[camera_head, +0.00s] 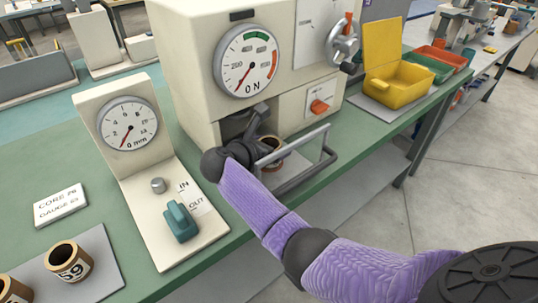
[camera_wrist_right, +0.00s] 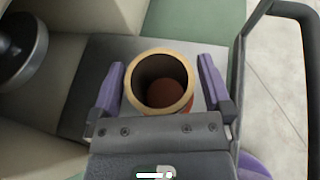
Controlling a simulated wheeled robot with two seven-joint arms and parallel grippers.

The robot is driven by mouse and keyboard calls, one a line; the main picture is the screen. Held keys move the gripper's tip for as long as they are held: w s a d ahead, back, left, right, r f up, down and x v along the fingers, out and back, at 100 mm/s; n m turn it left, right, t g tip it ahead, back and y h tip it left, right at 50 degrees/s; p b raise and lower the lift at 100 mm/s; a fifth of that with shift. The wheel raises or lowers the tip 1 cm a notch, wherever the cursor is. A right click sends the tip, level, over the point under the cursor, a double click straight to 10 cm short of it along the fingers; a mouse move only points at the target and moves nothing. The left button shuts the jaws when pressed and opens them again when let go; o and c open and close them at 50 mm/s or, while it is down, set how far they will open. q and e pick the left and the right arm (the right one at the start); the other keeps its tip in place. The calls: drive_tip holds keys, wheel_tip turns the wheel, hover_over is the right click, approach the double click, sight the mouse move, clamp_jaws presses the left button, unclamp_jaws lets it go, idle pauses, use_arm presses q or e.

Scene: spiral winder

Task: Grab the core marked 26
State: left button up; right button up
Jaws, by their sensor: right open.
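A brown cardboard core (camera_wrist_right: 161,108) with a pale rim stands upright between the fingers of my right gripper (camera_wrist_right: 161,68) in the right wrist view. The gripper is open, with a finger on each side of the core. No number can be read on it. In the head view my right gripper (camera_head: 256,132) reaches into the machine's recess, and part of this core (camera_head: 271,153) shows behind the bar guard. Another core (camera_head: 69,262), marked with a number that looks like 59, stands on a grey plate at lower left. My left gripper is not in view.
The bar guard (camera_head: 312,158) stands close to my right gripper. The cream machine (camera_head: 185,60) with a force dial rises behind. A gauge stand (camera_head: 150,190) is at left. A yellow box (camera_head: 402,85) is at right. A further core (camera_head: 12,292) is cut off at lower left.

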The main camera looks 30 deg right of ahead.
drive_tip(key=shift+r, duration=0.1)
drive_tip(key=c, duration=1.1)
